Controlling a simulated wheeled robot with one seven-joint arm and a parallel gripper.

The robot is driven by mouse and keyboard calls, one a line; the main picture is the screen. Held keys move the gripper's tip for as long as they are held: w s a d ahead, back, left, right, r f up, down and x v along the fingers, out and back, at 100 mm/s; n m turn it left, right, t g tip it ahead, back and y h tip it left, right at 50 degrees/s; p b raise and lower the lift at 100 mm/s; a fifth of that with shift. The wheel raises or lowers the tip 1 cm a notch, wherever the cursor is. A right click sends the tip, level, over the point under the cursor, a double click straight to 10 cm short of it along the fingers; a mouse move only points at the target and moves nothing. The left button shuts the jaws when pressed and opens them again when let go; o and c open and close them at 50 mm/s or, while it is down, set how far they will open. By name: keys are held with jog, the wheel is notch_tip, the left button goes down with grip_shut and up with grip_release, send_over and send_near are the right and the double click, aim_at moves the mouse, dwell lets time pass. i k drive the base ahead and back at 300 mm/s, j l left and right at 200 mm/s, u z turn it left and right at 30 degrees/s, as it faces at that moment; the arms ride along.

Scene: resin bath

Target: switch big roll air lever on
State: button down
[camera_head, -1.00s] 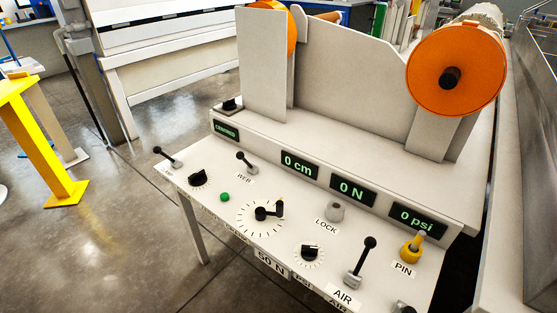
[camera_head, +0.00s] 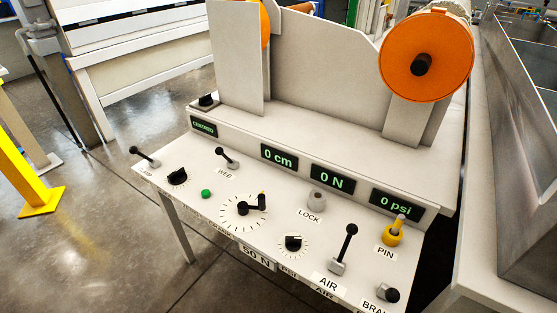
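The air lever (camera_head: 345,248) stands at the front right of the white control panel, just above the label AIR. It has a black knob on a dark stem and a grey metal base. The stem leans slightly to the right and away from the base. The psi display (camera_head: 397,201) behind it reads 0 psi. The big roll (camera_head: 427,57) shows an orange end disc with a black hub, at the upper right of the machine. My gripper is not in view.
Near the lever are the yellow pin (camera_head: 394,232), a black brake knob (camera_head: 388,296), a psi dial (camera_head: 293,243) and the lock knob (camera_head: 317,200). A grey bath wall (camera_head: 530,150) stands close on the right. Open floor (camera_head: 90,230) lies at the left, with a yellow post (camera_head: 27,180).

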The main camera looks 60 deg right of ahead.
aim_at(352, 229)
jog(key=k+z, duration=0.2)
jog(key=z, duration=0.15)
jog(key=k+l+z, duration=0.15)
jog(key=z, duration=0.2)
jog(key=k+l+z, duration=0.1)
jog(key=z, duration=0.3)
jog(key=k+l, duration=0.05)
